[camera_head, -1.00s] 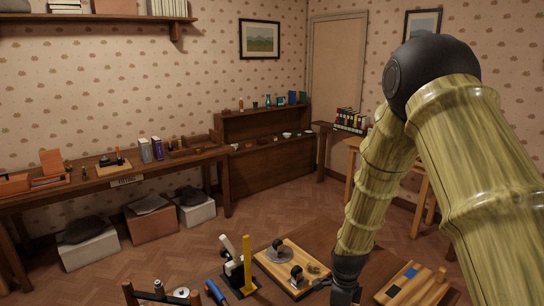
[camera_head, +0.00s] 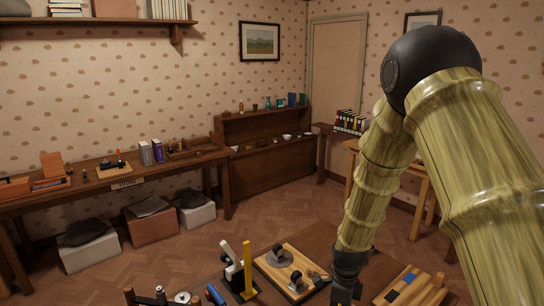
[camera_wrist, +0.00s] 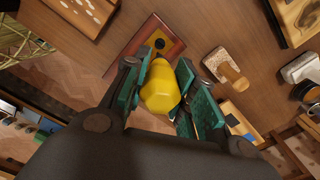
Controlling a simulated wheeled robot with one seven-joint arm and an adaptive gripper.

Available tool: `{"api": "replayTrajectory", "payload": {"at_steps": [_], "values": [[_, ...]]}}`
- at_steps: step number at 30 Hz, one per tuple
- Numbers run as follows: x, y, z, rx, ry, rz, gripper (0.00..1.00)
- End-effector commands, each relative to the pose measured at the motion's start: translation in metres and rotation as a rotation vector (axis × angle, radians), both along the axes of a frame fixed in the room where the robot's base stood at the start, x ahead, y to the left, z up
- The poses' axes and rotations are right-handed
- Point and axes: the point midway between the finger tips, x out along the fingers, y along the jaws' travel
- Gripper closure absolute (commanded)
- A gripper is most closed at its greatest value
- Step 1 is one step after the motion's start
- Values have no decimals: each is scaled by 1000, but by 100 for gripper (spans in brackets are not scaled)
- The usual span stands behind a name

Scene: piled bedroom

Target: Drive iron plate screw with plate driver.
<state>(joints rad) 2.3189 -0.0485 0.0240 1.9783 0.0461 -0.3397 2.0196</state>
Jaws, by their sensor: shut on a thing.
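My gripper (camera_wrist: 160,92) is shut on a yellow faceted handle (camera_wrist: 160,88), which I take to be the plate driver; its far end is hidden. In the wrist view, a red-brown framed plate (camera_wrist: 178,38) with a dark round spot lies on the brown table beyond the handle. I cannot tell whether the driver touches it, and no screw is clear. In the head view my gripper (camera_head: 345,293) is low over the table at the bottom edge, and the handle is not clear there.
A wooden board (camera_head: 268,261) with dark-knobbed parts lies left of my gripper. A black stand with a yellow upright (camera_head: 247,268) is further left. A brush-like block (camera_wrist: 222,65) is near the plate.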

Motion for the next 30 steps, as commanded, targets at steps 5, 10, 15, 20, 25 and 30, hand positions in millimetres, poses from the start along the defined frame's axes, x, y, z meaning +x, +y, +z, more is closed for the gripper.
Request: {"api": "replayTrajectory", "payload": {"at_steps": [5, 10, 15, 20, 25, 30], "values": [[0, 0, 9, 0, 0, 1, 100], [0, 0, 15, 0, 0, 1, 100], [0, 0, 21, 0, 0, 1, 100], [0, 0, 27, 0, 0, 0, 100], [0, 0, 33, 0, 0, 0, 100], [0, 0, 40, 0, 0, 1, 100]]}}
